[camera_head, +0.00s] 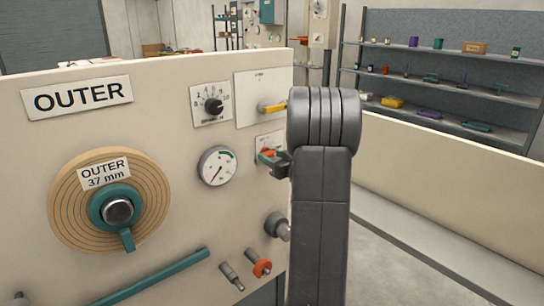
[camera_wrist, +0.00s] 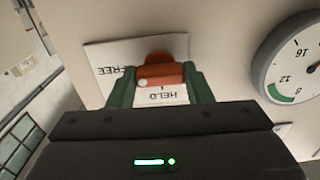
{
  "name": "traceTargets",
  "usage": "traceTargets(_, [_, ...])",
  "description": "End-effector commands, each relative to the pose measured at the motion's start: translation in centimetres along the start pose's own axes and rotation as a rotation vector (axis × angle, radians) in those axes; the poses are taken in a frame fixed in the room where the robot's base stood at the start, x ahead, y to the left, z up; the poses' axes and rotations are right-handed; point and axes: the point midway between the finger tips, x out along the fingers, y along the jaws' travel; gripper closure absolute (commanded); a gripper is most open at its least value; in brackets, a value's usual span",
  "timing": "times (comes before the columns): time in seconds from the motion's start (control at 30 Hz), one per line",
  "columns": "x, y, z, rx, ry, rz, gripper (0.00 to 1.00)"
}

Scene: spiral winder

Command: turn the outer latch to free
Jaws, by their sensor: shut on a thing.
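The outer latch is a small orange-red handle (camera_head: 267,154) on a white plate at the right edge of the cream panel. In the wrist view the latch (camera_wrist: 160,73) sits between two green fingers, above the upside-down HELD label (camera_wrist: 162,95). The upside-down FREE label (camera_wrist: 116,70) is to the left, partly covered by a finger. My gripper (camera_head: 272,159) is shut on the latch handle. It also shows in the wrist view (camera_wrist: 161,84), a finger on each side of the handle. The handle lies in line with HELD, not FREE.
A pressure gauge (camera_head: 217,166) is left of the latch, and a yellow-handled switch (camera_head: 272,107) is above it. A grey knob (camera_head: 277,226) and an orange knob (camera_head: 259,263) are below. The OUTER spool (camera_head: 66,208) is at the left. Shelves (camera_head: 450,75) stand behind.

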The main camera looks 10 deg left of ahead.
Motion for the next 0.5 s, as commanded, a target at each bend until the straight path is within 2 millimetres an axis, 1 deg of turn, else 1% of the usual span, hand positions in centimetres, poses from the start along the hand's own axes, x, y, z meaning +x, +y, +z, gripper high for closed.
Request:
traceTargets(0.03, [-0.01, 0.0, 0.04, 0.002, 0.0, 0.0, 0.51])
traceTargets(0.1, [-0.01, 0.0, 0.04, 0.002, 0.0, 0.0, 0.37])
traceTargets(0.13, [-0.01, 0.0, 0.04, 0.001, 0.0, 0.0, 0.33])
traceTargets(0.4, [-0.06, 0.01, 0.03, 0.0, 0.0, 0.0, 0.33])
traceTargets(0.5, [-0.58, 0.05, 0.06, 0.0, 0.0, 0.001, 0.33])
